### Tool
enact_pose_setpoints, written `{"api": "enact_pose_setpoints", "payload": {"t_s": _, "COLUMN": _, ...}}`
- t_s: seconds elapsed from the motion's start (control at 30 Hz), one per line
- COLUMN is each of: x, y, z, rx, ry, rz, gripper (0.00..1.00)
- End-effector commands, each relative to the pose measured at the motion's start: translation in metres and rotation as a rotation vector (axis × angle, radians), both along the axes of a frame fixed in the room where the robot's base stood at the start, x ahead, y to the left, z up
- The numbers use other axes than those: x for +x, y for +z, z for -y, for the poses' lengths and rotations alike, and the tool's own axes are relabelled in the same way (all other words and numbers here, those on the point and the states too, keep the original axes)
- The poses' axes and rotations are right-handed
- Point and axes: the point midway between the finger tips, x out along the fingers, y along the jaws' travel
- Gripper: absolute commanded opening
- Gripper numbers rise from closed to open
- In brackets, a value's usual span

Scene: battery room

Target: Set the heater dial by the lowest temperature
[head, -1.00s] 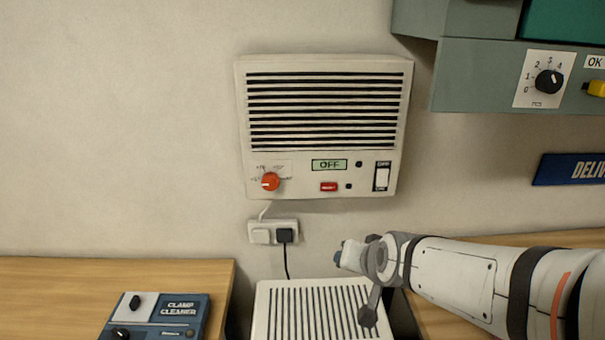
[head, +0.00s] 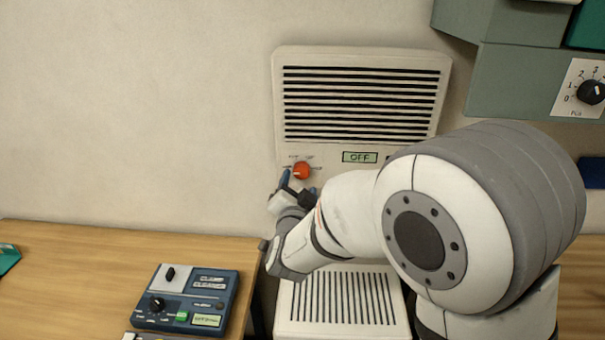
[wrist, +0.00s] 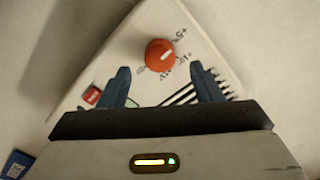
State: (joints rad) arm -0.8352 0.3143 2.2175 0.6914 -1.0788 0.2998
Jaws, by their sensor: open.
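The wall heater (head: 292,130) is a cream box with dark slats above a control strip. Its orange-red dial (head: 302,171) sits at the lower left, with a light pointer line and small scale marks around it. The heater's display (head: 360,157) reads OFF. In the wrist view the dial (wrist: 160,53) lies just beyond and between my fingertips, apart from them. My gripper (wrist: 162,75) is open and empty. In the head view my gripper (head: 298,182) is just below the dial, partly hidden by my wrist. My arm hides the heater's lower right.
A blue device (head: 190,298) with knobs stands on the wooden bench (head: 80,270) at lower left. A slatted cream unit (head: 335,305) sits low under the heater. A grey cabinet with a black dial (head: 591,92) is at upper right.

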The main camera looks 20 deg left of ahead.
Motion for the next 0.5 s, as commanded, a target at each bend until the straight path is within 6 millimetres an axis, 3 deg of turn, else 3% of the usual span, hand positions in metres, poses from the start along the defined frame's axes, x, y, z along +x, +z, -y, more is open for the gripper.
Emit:
{"api": "enact_pose_setpoints", "payload": {"t_s": 0.2, "x": 0.031, "y": 0.001, "z": -0.007, "rx": 0.000, "ry": -0.001, "rz": -0.002, "gripper": 0.59}}
{"api": "enact_pose_setpoints", "payload": {"t_s": 0.5, "x": 0.042, "y": 0.000, "z": -0.009, "rx": 0.000, "ry": 0.000, "rz": -0.001, "gripper": 0.59}}
